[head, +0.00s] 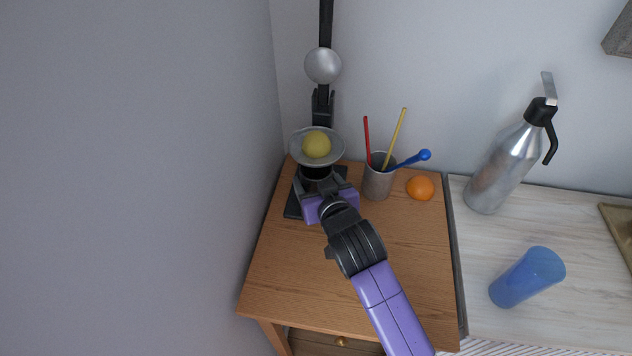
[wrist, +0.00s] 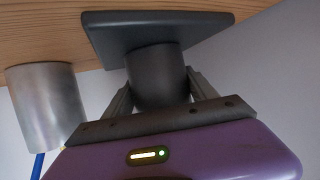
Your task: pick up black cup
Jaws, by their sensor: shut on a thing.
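The black cup (head: 316,172) is under the metal bowl of a juice press, mostly hidden by the bowl and my gripper in the head view. In the wrist view, the black cup (wrist: 157,75) is large and near the centre, against the press's dark base plate (wrist: 150,30). I cannot tell whether it rests on the plate or is slightly clear of it. My gripper (head: 322,182) is shut on the black cup, with one finger on each side; it also shows in the wrist view (wrist: 158,92).
The press bowl (head: 298,148) holds a yellow lemon (head: 316,145) directly above the cup. A grey holder (head: 378,182) with coloured sticks stands close on the right, beside an orange (head: 420,187). A metal siphon (head: 505,165) and blue glass (head: 527,277) stand farther right. The cabinet's front top is clear.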

